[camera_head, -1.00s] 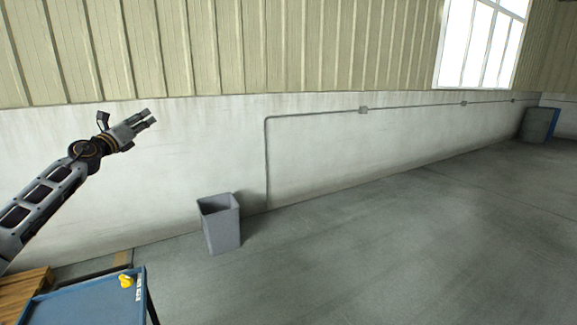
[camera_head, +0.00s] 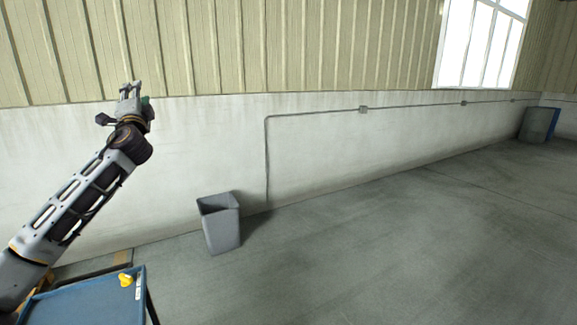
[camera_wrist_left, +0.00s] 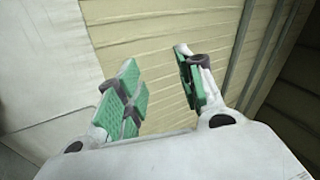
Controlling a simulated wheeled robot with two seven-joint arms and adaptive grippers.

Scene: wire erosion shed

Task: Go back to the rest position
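My left gripper (camera_head: 131,88) is raised at the left of the head view, in front of the wall, with its fingers pointing up. In the left wrist view its green-padded fingers (camera_wrist_left: 163,90) stand apart with nothing between them. Beyond them are only the pale wall and ribbed panels. My right gripper is not in either view.
A blue table (camera_head: 85,300) stands at the lower left, with a small yellow object (camera_head: 126,280) on it near a white label. A grey bin (camera_head: 220,225) stands on the floor by the wall. The floor to the right is clear. A dark container (camera_head: 535,125) stands far right.

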